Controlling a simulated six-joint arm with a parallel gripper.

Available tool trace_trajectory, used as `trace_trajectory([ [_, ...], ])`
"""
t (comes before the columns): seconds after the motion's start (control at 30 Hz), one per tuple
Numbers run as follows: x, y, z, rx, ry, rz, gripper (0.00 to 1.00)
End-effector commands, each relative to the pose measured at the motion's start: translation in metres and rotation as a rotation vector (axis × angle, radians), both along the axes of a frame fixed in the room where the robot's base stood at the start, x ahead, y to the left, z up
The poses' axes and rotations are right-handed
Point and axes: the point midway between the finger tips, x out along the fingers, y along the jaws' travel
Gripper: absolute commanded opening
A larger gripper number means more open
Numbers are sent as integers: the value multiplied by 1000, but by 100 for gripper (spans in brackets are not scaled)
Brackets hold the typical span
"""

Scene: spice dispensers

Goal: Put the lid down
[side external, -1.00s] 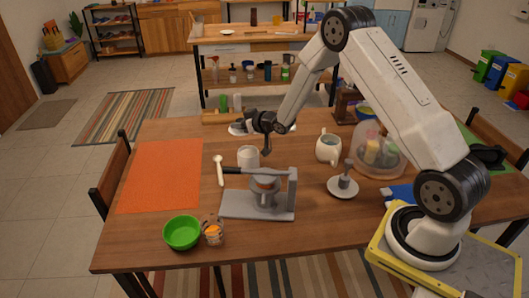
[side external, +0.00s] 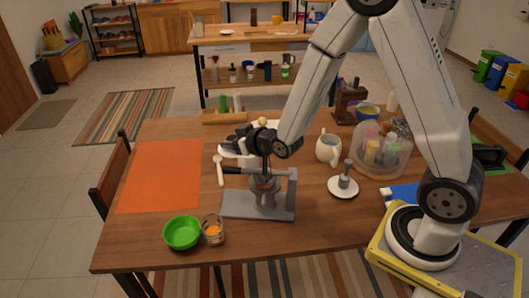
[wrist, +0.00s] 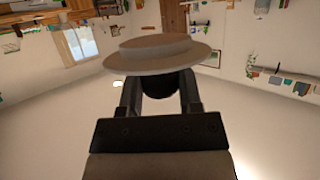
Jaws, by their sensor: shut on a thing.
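In the wrist view, my gripper (wrist: 160,85) is shut on the dark knob of a pale grey round lid (wrist: 162,52). The lid has a wide flat brim and a raised middle, and sits just beyond the fingertips. A small vessel with a reddish band (side external: 265,187) sits in the stand, below my gripper.
A white-based piece with a grey stem (side external: 343,188), a pale mug (side external: 328,149) and a clear bin of jars (side external: 382,155) stand to the right. A white spoon (side external: 220,172), green bowl (side external: 182,233) and small glass (side external: 212,232) are to the left. The orange mat (side external: 162,178) is clear.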

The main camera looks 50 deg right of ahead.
Motion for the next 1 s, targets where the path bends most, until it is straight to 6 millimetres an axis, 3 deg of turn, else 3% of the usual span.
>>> trace_trajectory([
  [0.27, -6, 0, 4, 0, -1, 0, 0],
  [0.7, -41, 0, 21, 0, -1, 0, 0],
  [1.0, -41, 0, 21, 0, -1, 0, 0],
])
